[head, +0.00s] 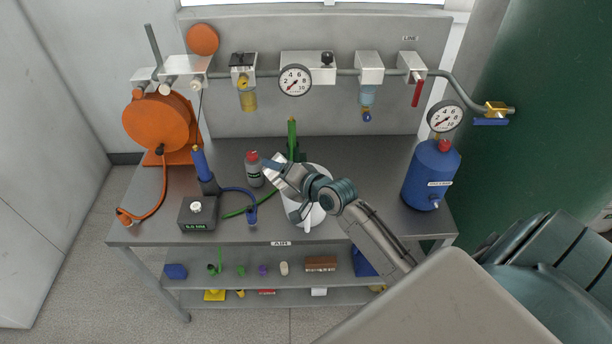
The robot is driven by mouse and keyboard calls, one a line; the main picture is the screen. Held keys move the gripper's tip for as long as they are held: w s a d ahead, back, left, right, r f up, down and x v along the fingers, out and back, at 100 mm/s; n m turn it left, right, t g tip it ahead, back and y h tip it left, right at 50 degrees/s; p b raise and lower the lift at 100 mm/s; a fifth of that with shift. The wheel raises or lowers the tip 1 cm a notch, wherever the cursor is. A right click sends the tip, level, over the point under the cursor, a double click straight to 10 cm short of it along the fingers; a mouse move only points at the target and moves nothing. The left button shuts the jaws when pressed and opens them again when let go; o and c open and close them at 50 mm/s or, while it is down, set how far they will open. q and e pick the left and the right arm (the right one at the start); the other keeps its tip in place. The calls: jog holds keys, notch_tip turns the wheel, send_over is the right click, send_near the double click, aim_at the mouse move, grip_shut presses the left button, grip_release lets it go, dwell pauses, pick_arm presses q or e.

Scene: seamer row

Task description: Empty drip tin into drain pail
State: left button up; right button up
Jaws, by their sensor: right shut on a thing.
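My right gripper (278,170) reaches in from the right over the middle of the bench. It is shut on a small pale grey thing, which I take for the drip tin; the gripper hides most of it, so its tilt and contents cannot be told. A white round vessel, which looks like the drain pail (317,217), stands on the bench under my right wrist and forearm. The arm covers much of the pail, and its inside cannot be seen. The gripper is at the pail's upper left. My left gripper is out of view.
A grey bottle with a red cap (254,170) stands close left of the gripper. A blue tank (431,175) is at the bench's right, an orange hose reel (160,122) at the left. Gauges and a pipe line the back panel. The bench between pail and tank is clear.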

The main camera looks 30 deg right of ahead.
jog(key=shift+a+f+n+h+p, duration=0.35)
jog(key=shift+n+h+p, duration=0.25)
jog(key=shift+n+p, duration=0.2)
jog(key=shift+a+f+n+g+h+p, duration=0.2)
jog(key=shift+f+n+g+h+p, duration=0.25)
jog(key=shift+f+n+p, duration=0.25)
jog(key=shift+a+r+n+h, duration=0.2)
jog(key=shift+a+n+h, duration=0.15)
jog(key=shift+a+n, duration=0.3)
pick_arm(q)
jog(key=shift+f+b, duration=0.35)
jog(key=shift+b, duration=1.9)
pick_arm(e)
jog(key=a+f+n+h, duration=0.3)
jog(key=a+f, duration=0.1)
jog(key=f, duration=0.3)
jog(key=shift+n, duration=0.35)
jog(key=shift+w, duration=0.1)
